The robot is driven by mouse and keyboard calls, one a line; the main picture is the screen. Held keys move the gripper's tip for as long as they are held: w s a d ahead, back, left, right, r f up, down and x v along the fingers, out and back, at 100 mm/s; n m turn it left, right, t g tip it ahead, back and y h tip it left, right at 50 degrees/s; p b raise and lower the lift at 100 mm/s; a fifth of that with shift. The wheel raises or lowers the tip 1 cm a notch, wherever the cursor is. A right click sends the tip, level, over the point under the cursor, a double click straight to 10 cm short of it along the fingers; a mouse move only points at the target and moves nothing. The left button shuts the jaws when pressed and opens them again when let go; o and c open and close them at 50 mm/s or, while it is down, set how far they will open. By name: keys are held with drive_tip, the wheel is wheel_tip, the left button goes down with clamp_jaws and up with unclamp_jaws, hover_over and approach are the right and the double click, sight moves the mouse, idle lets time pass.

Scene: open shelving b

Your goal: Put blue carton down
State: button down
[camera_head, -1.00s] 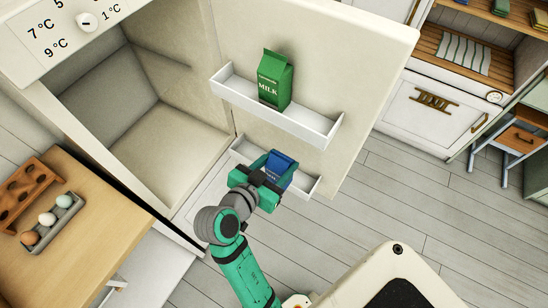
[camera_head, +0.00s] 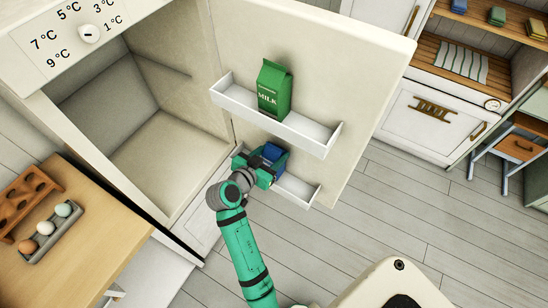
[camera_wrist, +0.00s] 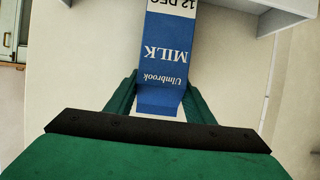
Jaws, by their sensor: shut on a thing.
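The blue carton (camera_head: 271,153) is a milk carton with a white label. My gripper (camera_head: 264,166) is shut on it, at the lower door shelf (camera_head: 301,190) of the open fridge. In the wrist view the blue carton (camera_wrist: 166,48) sits between the two green fingers of my gripper (camera_wrist: 160,98), its printing upside down. My gripper hides much of the carton in the head view. Whether its base touches the shelf I cannot tell.
A green milk carton (camera_head: 274,88) stands in the upper door shelf (camera_head: 314,138), just above. The fridge door (camera_head: 356,90) is open. The right part of the lower shelf is empty. A wooden counter (camera_head: 95,235) with an egg tray (camera_head: 50,234) is at the left.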

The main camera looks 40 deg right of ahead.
drive_tip(key=shift+w+f, duration=0.1)
drive_tip(key=shift+f, duration=1.45)
drive_tip(key=c, duration=0.8)
unclamp_jaws()
drive_tip(key=shift+c, duration=0.2)
